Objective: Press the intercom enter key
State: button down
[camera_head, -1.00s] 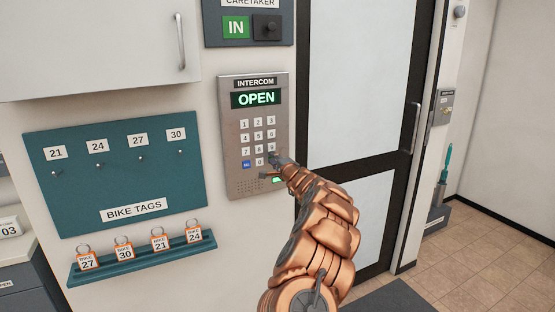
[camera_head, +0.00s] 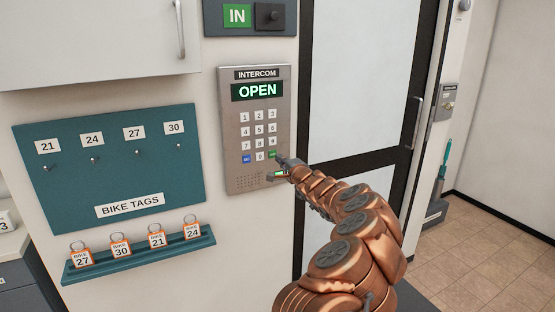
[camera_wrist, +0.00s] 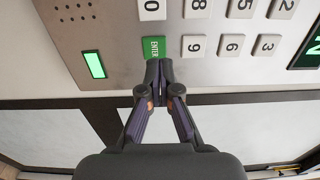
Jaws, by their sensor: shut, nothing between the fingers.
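The intercom (camera_head: 240,170) is a grey metal panel on the wall, and its green display (camera_head: 257,91) reads OPEN. It has a keypad of white number keys, a blue key at the lower left and a green enter key (camera_wrist: 153,48) at the lower right. The enter key also shows in the head view (camera_head: 272,155). My gripper (camera_wrist: 159,65) is shut and empty. In the wrist view its fingertips overlap the lower edge of the enter key; I cannot tell whether they touch it. A green light (camera_wrist: 94,64) is lit on the panel.
A teal bike tags board (camera_head: 110,185) with hooks hangs left of the intercom, above a ledge (camera_head: 140,259) holding several tags. A caretaker switch panel (camera_head: 288,20) is above. A dark-framed glass door (camera_head: 355,90) is on the right.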

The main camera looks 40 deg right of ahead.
jog(key=shift+v, duration=1.55)
jog(key=shift+r, duration=0.1)
